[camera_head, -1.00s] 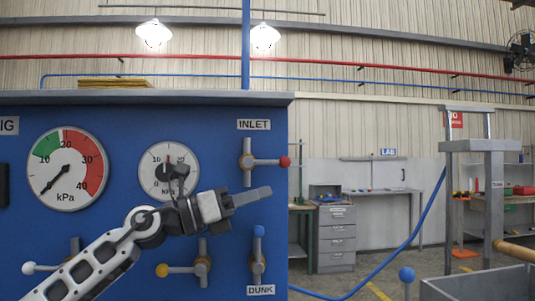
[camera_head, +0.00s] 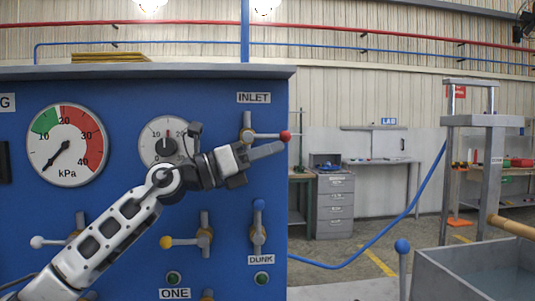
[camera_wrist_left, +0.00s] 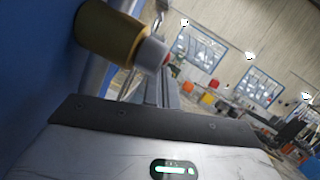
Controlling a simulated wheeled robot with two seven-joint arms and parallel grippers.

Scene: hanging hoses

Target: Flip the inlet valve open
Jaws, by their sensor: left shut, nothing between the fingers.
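The inlet valve (camera_head: 247,134) is on the blue panel under the INLET label (camera_head: 254,98). Its lever lies level, pointing right, with a red ball (camera_head: 285,136) at its end. My left gripper (camera_head: 268,150) is shut and empty, its fingers just below the lever and its tip close under the red ball. I cannot tell whether they touch. In the left wrist view a brass-coloured fitting with a grey end (camera_wrist_left: 118,36) stands close above the gripper body; the lever's red ball is not clear there. My right gripper is not in view.
Other valves share the panel: one with a blue ball (camera_head: 259,204), one with a yellow ball (camera_head: 166,242) and one with a white ball (camera_head: 37,242). Two gauges sit on the left. A grey tank (camera_head: 480,270) stands at the right. Open floor lies beyond the panel's right edge.

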